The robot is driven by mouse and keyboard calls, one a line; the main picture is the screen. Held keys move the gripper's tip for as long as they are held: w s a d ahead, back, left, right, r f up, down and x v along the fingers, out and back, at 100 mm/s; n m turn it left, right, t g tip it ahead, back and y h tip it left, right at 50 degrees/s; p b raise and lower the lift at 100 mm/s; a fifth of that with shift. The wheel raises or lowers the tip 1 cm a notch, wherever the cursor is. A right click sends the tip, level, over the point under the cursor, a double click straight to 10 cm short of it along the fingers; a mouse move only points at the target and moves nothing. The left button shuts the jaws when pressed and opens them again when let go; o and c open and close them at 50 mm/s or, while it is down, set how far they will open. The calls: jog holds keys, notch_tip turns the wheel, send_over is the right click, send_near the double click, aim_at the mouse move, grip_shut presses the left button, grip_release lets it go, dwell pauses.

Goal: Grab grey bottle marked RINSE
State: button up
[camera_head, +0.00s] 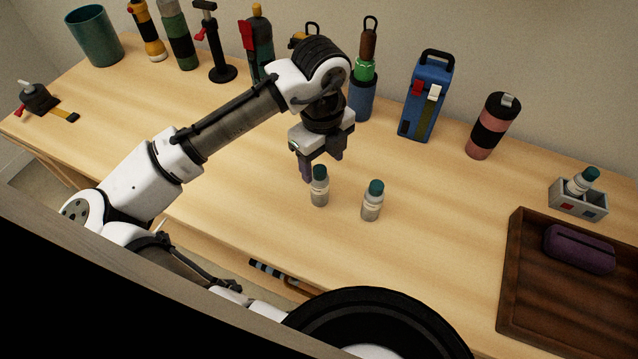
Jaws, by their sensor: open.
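Two small grey bottles with teal caps and pale labels stand upright on the wooden table (240,190). The left grey bottle (320,192) is just below my gripper in the picture, and the right grey bottle (372,205) is a short way to its right. A similar teal-capped bottle (581,182) leans in a small grey caddy (590,208) at the right. The lettering is too small to read, so I cannot tell which is marked RINSE. My gripper (322,168) is open, fingers pointing down, close to the left bottle's cap. I cannot tell whether they touch.
A dark wooden tray (540,330) with a purple case (580,249) lies at the right. Along the back stand a blue box (425,97), a pink-and-black bottle (492,126), a teal cup (96,38) and several tools. The table around the two bottles is clear.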

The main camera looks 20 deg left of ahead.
jog(key=shift+w+a+f+p, duration=0.1)
jog(key=shift+a+f+p, duration=0.1)
jog(key=shift+f, duration=0.95)
jog(key=shift+w+a+f+p, duration=0.1)
jog(key=shift+f+p, duration=0.15)
jog(key=shift+f, duration=0.9)
jog(key=shift+a+f+p, duration=0.15)
jog(key=shift+f+p, duration=0.05)
jog(key=shift+f, duration=0.95)
jog(key=shift+c, duration=0.4)
jog(key=c, duration=1)
jog(key=shift+r, duration=0.15)
jog(key=shift+c, duration=0.2)
